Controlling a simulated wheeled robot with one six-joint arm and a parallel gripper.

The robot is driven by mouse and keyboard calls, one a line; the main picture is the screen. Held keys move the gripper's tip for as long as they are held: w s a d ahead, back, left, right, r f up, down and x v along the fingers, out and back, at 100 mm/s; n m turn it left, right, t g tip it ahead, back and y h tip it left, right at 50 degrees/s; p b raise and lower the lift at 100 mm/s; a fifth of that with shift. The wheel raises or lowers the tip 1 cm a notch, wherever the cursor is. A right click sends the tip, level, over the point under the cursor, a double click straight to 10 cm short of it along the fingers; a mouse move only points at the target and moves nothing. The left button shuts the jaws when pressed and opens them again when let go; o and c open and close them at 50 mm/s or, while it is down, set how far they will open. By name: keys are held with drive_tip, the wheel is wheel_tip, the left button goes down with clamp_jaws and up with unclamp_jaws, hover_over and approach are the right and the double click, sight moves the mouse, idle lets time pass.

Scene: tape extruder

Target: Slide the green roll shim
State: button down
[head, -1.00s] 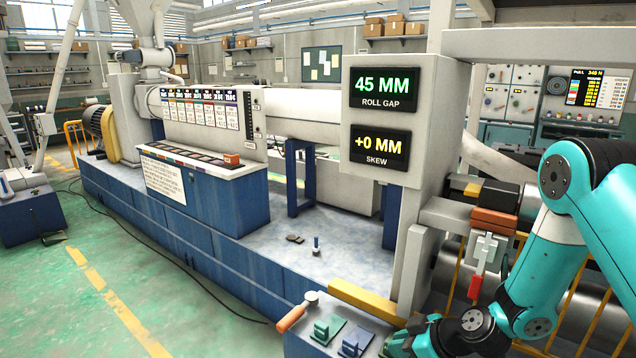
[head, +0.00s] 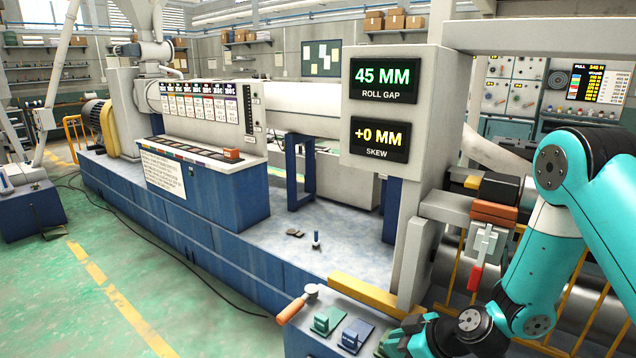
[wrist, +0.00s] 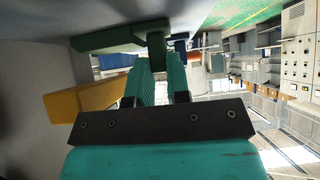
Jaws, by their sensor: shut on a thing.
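A dark green shim block with a stem (wrist: 154,44) is close in front of the fingers in the wrist view. My gripper (wrist: 158,74) is shut on its stem, between the ribbed teal fingers. In the head view my gripper (head: 397,343) is low at the right end of the console, and the held block is mostly hidden behind it. A blue handled piece (head: 354,336) sits on the console left of my gripper. A teal-green handled piece (head: 326,319) sits farther left, apart from the gripper.
An orange-handled lever (head: 291,310) is at the console's left end. A yellow bar (head: 375,295) runs along its back edge. The roll gap display (head: 384,79) reads 45 MM and the skew display (head: 380,140) reads +0 MM. A red tag (head: 475,278) hangs near my arm.

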drive_tip(key=shift+s+a, duration=0.7)
drive_tip(key=shift+s, duration=0.25)
drive_tip(key=c, duration=1)
unclamp_jaws()
drive_tip(key=v, duration=0.8)
drive_tip(key=o, duration=0.6)
drive_tip(key=shift+w, duration=0.1)
drive_tip(key=shift+c, duration=0.2)
